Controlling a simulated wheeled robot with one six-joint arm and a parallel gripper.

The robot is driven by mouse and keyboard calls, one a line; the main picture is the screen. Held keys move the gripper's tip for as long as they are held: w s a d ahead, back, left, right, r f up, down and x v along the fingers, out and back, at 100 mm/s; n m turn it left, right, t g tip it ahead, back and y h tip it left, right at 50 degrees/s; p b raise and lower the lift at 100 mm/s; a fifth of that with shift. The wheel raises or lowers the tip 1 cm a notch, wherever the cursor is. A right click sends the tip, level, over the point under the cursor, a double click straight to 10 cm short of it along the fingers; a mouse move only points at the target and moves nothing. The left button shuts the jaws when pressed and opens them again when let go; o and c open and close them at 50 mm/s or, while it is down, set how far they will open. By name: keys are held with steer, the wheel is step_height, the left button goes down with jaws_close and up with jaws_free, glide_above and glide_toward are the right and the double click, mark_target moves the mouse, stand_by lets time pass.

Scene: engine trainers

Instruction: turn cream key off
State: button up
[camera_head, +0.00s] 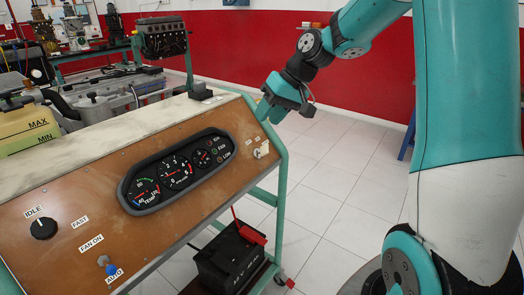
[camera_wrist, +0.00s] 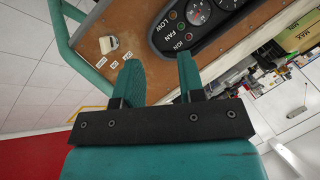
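The cream key (camera_head: 261,150) is a small block at the right end of the brown instrument panel (camera_head: 95,195). In the wrist view the cream key (camera_wrist: 109,44) is at the upper left, beyond the fingertips, with small white labels (camera_wrist: 114,64) beside it that are too small to read surely. My gripper (camera_head: 273,108) is above and behind the panel's right end in the head view. In the wrist view my gripper (camera_wrist: 157,72) has its two teal fingers spread, with nothing between them. It is apart from the key.
A gauge cluster (camera_head: 176,170) sits left of the key. A black knob (camera_head: 43,228) and a blue-tipped switch (camera_head: 108,265) are further left. A green frame (camera_head: 277,150) edges the panel's right side. A battery (camera_head: 232,258) stands below. White tiled floor (camera_head: 340,160) is clear at right.

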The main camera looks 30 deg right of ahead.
mark_target(268, 145)
steer(key=w+d+f+m+t, duration=0.1)
steer(key=d+f, duration=0.1)
steer(key=d, duration=0.4)
steer(key=w+d+f+m+t, duration=0.1)
steer(key=w+d+f, duration=0.1)
steer(key=d, duration=0.4)
steer(key=x, duration=1)
steer(key=p+x, duration=0.1)
steer(key=x, duration=0.5)
steer(key=shift+s+f, duration=0.3)
jaws_close()
